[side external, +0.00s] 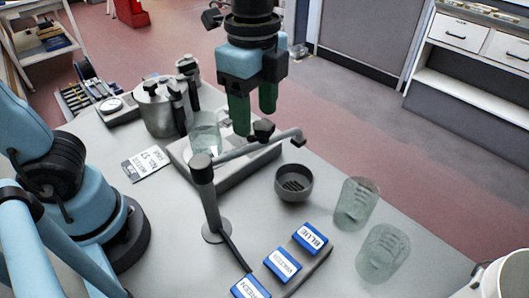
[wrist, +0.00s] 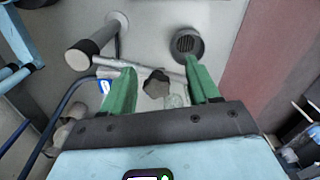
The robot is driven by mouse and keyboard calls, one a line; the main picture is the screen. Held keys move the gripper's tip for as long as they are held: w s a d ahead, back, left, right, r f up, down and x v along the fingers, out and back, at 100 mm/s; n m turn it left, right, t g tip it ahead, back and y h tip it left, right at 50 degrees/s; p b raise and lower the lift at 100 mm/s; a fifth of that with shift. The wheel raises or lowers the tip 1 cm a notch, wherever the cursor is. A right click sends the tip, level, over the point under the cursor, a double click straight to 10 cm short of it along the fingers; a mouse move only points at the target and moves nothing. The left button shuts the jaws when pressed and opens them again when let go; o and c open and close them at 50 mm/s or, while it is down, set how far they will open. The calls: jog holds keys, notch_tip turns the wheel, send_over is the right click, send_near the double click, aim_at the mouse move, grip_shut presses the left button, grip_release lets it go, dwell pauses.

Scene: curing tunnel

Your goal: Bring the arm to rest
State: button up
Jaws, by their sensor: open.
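A post with a crossbar (side external: 204,190) stands beside the gripper. A glass (side external: 205,135), a metal pot (side external: 157,110), a dark cup (side external: 293,184), two glasses (side external: 356,203) (side external: 382,252) and blue labelled blocks (side external: 282,264) occupy the table.

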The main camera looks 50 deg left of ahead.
jog(key=s+a+n, duration=0.5)
jog(key=a+n, duration=0.4)
jog(key=n, duration=0.3)
